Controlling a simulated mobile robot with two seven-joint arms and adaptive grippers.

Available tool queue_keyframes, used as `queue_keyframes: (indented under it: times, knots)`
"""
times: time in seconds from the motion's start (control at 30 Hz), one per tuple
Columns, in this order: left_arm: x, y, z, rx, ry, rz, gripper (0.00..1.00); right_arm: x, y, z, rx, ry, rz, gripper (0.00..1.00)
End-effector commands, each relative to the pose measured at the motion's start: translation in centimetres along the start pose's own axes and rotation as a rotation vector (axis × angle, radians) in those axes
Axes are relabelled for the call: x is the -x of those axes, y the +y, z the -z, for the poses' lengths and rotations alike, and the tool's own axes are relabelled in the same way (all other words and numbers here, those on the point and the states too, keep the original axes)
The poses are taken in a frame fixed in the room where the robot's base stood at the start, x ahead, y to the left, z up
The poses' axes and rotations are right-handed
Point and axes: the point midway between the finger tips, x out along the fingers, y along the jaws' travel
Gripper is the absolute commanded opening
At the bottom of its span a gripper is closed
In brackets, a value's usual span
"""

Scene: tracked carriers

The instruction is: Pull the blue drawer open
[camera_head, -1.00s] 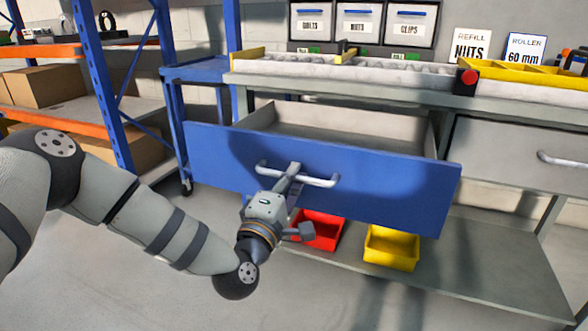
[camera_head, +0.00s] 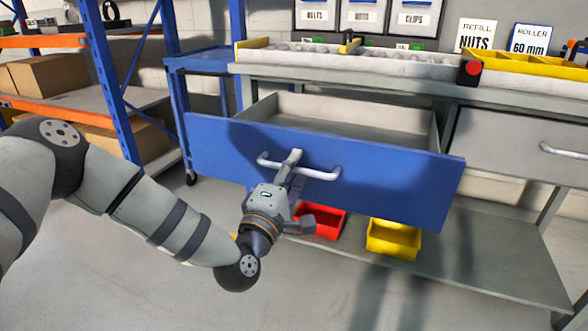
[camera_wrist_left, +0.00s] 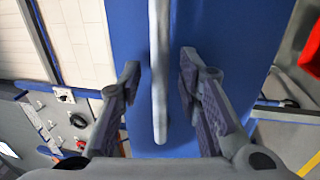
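The blue drawer (camera_head: 390,183) stands pulled out of the grey workbench, and its empty-looking grey inside shows behind the blue front. A light grey bar handle (camera_head: 322,174) is on the front. My left gripper (camera_head: 291,163) is at the middle of the handle. In the left wrist view the gripper (camera_wrist_left: 159,76) has its fingers apart, one on each side of the handle (camera_wrist_left: 159,112), with a narrow gap on both sides. The blue front (camera_wrist_left: 235,40) lies behind them. My right gripper is not in view.
A red bin (camera_head: 324,222) and a yellow bin (camera_head: 394,240) stand on the lower shelf beneath the drawer. A grey drawer (camera_head: 510,140) is shut at the right. A blue and orange rack (camera_head: 120,100) stands at the left. Floor in front is clear.

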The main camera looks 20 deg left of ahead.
Motion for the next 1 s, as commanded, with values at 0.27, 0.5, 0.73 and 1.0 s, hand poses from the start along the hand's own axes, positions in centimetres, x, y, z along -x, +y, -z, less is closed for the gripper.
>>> queue_keyframes:
  times: [0.27, 0.5, 0.73, 1.0]
  knots:
    - [4.2, -0.2, 0.0, 0.002, -0.001, 0.006, 0.31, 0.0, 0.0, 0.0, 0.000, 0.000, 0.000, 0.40]
    - [10.1, -0.1, 0.0, 0.001, -0.001, 0.004, 0.31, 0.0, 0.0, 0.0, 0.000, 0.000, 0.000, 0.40]
    - [12.0, 0.0, 0.0, 0.000, 0.000, 0.000, 0.31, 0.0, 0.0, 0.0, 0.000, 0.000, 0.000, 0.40]
    - [12.0, 0.0, 0.0, 0.000, 0.000, 0.000, 0.31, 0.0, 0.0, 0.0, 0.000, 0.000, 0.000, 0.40]
